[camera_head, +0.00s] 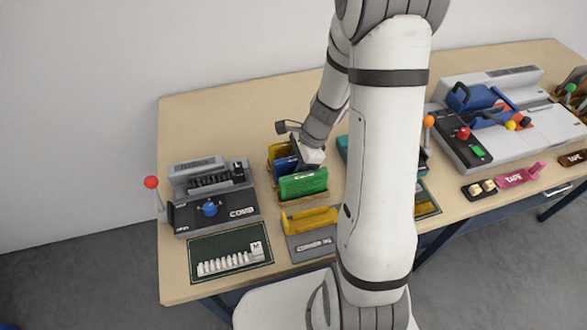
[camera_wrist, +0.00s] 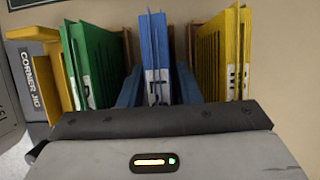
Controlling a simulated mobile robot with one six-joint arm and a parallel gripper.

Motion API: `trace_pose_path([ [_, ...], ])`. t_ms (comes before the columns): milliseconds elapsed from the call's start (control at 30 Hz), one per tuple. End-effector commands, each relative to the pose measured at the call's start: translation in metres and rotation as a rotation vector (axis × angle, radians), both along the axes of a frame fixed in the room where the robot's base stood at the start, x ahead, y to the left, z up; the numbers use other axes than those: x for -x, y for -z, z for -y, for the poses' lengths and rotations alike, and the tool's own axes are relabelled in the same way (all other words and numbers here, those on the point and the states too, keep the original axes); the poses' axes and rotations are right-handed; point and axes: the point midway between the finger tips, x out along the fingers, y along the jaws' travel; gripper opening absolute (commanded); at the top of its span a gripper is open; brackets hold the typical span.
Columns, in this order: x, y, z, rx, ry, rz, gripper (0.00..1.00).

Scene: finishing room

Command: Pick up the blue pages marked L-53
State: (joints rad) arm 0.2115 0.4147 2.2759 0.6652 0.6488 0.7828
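The blue pages (camera_wrist: 155,45) stand upright in the middle slot of a wooden rack (camera_wrist: 195,30), in the wrist view. Their white label shows part of its marking, an L-like letter; the rest is too small or hidden. My gripper (camera_wrist: 159,92) has one blue finger on each side of the blue pages, with a narrow gap visible at the right. It looks open. In the head view my gripper (camera_head: 304,160) is low over the rack (camera_head: 304,202), and the blue pages (camera_head: 284,165) are partly hidden behind the green pages and my wrist.
Green pages (camera_wrist: 95,60) and yellow pages (camera_wrist: 225,50) stand close on either side. A yellow corner jig (camera_head: 312,221) lies in front of the rack, and a comb machine (camera_head: 210,195) stands at left. My arm hides part of the table.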

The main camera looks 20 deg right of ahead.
Motion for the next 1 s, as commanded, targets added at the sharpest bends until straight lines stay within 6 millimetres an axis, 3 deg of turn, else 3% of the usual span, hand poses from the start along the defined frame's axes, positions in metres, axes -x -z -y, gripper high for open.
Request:
trace_pose_path([
  [367, 0.000, 0.000, 0.000, 0.000, 0.001, 0.000, 0.00],
  [767, 0.000, -0.005, 0.001, 0.000, 0.001, 0.000, 0.00],
  [1000, -0.001, -0.046, 0.001, 0.001, 0.000, 0.008, 0.00],
])
